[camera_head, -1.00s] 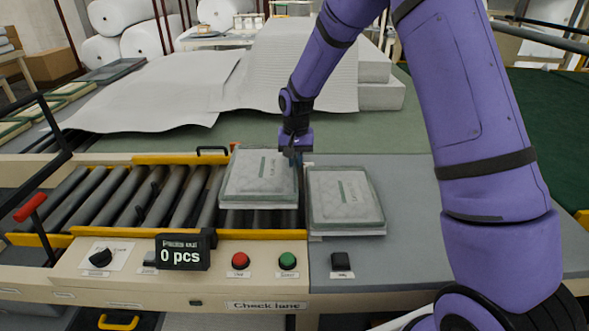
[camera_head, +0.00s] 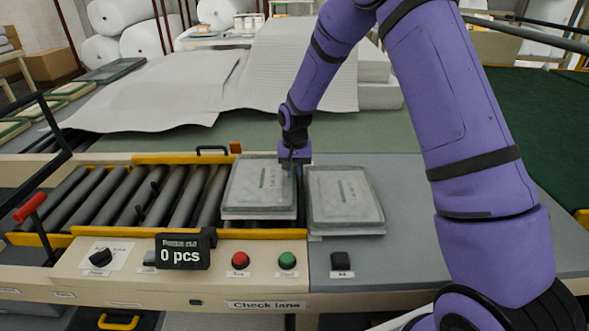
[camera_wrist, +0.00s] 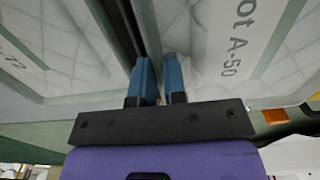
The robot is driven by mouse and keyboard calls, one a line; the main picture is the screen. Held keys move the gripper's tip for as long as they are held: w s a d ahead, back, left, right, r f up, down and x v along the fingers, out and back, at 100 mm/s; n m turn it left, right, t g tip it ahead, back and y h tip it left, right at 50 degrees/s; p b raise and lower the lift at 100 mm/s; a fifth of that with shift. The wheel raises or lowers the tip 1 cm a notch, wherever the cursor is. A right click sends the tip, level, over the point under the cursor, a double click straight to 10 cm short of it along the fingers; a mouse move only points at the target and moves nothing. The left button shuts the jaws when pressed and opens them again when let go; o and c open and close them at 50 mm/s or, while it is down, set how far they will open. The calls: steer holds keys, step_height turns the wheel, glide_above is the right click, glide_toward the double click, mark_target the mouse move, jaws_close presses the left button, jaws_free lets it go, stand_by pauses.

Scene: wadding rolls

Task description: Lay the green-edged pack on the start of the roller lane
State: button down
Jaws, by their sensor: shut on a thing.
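A clear-wrapped pack with a grey-green border (camera_head: 258,187) lies flat over the right end of the roller lane (camera_head: 146,194). My gripper (camera_head: 291,163) is at its right edge, near the far corner, and is shut on that edge. In the wrist view my two blue fingertips (camera_wrist: 158,78) are close together, between this pack (camera_wrist: 243,50) and a second one. The pack's near edge lies by the yellow rail, and it hides the rollers under it. Whether its underside fully rests on them is hard to tell.
A second, similar pack (camera_head: 343,197) lies on the grey table (camera_head: 440,235) just right of the lane, with a narrow gap between the packs. Yellow rails (camera_head: 180,160) border the rollers. A counter display (camera_head: 182,252) reads 0 pcs.

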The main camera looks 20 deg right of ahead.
steer(key=shift+f, duration=0.25)
steer(key=c, duration=1.2)
jaws_free()
steer(key=shift+o, duration=0.2)
